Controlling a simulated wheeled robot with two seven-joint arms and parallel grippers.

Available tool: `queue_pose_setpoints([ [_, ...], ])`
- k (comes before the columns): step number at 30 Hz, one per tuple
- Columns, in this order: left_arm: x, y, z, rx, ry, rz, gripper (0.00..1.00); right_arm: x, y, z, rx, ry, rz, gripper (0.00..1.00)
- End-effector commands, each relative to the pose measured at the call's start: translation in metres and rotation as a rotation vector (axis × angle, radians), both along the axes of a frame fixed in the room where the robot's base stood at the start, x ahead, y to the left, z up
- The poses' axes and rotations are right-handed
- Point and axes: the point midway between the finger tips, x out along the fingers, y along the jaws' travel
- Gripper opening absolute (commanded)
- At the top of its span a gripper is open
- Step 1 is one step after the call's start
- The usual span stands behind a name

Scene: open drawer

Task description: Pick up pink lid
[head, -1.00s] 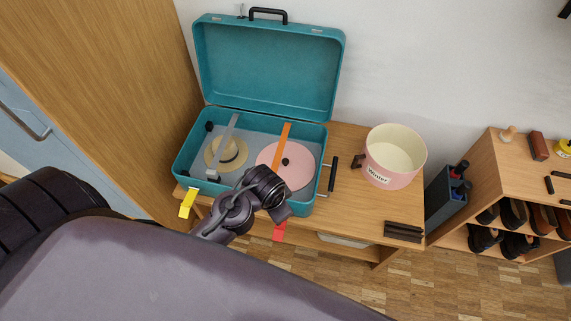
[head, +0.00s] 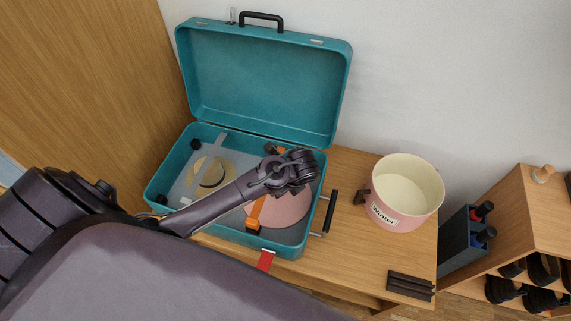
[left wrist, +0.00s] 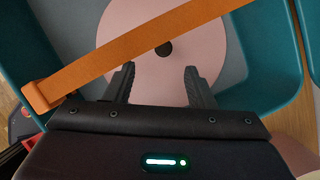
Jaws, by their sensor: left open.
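The pink lid (head: 290,211) is a flat round disc with a dark knob at its centre. It lies inside the open teal suitcase (head: 163,176), in the right part, under an orange strap (head: 256,212). My left gripper (left wrist: 158,80) is open above the lid, with its fingers on either side of a line toward the dark knob (left wrist: 164,48). The knob is beyond the fingertips in the left wrist view, and nothing is between the fingers. In the head view my left arm and wrist cover part of the lid. My right gripper is not in view.
A straw hat (head: 207,178) lies under a grey strap in the suitcase's left part. A pink pot (head: 390,219) labelled Winter stands right of the suitcase. Dark bars (head: 410,285) lie near the table's front edge. The suitcase lid (head: 262,85) stands open behind.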

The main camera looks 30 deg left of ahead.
Motion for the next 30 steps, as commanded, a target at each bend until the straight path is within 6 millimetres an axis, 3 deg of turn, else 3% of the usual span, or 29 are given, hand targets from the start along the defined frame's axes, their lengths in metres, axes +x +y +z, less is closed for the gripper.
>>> queue_pose_setpoints([
  [2, 0.001, 0.003, -0.010, 0.008, 0.008, -0.013, 0.50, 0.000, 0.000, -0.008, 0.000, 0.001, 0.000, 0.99],
  [11, 0.005, 0.014, -0.038, 0.011, 0.010, -0.016, 0.50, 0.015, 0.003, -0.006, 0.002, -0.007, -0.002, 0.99],
  [19, 0.010, 0.026, -0.074, 0.009, 0.010, -0.013, 0.50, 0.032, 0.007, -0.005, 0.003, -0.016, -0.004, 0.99],
  [29, 0.011, 0.029, -0.080, 0.009, 0.007, -0.016, 0.50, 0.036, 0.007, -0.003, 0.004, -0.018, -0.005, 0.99],
  [30, 0.011, 0.029, -0.080, 0.009, 0.007, -0.016, 0.44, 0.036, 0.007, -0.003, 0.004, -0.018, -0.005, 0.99],
])
